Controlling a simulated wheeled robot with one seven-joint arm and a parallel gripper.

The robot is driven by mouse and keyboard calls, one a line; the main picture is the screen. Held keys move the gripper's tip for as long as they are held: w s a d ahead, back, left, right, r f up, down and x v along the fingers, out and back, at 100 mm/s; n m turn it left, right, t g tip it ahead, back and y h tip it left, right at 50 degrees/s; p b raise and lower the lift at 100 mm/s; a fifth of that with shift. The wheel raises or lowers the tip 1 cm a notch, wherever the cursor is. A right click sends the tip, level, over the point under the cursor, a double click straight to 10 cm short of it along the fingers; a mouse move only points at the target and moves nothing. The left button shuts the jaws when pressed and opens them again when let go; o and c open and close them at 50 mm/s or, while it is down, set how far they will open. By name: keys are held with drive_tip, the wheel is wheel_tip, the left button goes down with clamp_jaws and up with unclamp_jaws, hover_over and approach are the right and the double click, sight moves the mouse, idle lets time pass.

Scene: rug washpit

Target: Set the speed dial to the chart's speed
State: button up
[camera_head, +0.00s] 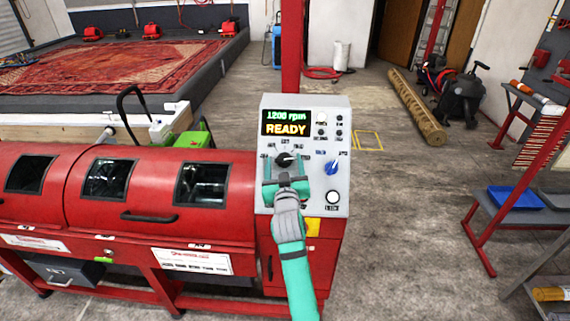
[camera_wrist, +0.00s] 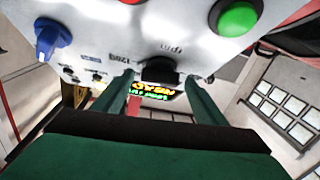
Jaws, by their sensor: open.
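The black speed dial (camera_head: 284,159) is on the grey control panel (camera_head: 338,112); it also shows in the wrist view (camera_wrist: 160,71). My gripper (camera_head: 286,178) is in front of the panel at the dial. In the wrist view its open fingers (camera_wrist: 160,84) stand on either side of the dial; I cannot tell whether they touch it. The display (camera_head: 286,123) reads "1200 rpm" and "READY". The dial's exact pointing is unclear. A white sheet (camera_head: 190,261) is on the red machine's front, too small to read; I cannot tell if it is the chart.
A blue knob (camera_head: 331,167) sits right of the dial, with a white round button (camera_head: 333,197) below it. A green button (camera_wrist: 238,18) shows close to my gripper in the wrist view. The red drum machine (camera_head: 150,185) fills the left.

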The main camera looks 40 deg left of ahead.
drive_tip(key=shift+w, duration=0.1)
drive_tip(key=shift+s+a, duration=0.1)
drive_tip(key=shift+s, duration=0.1)
drive_tip(key=c, duration=1.1)
drive_tip(key=shift+o, duration=0.3)
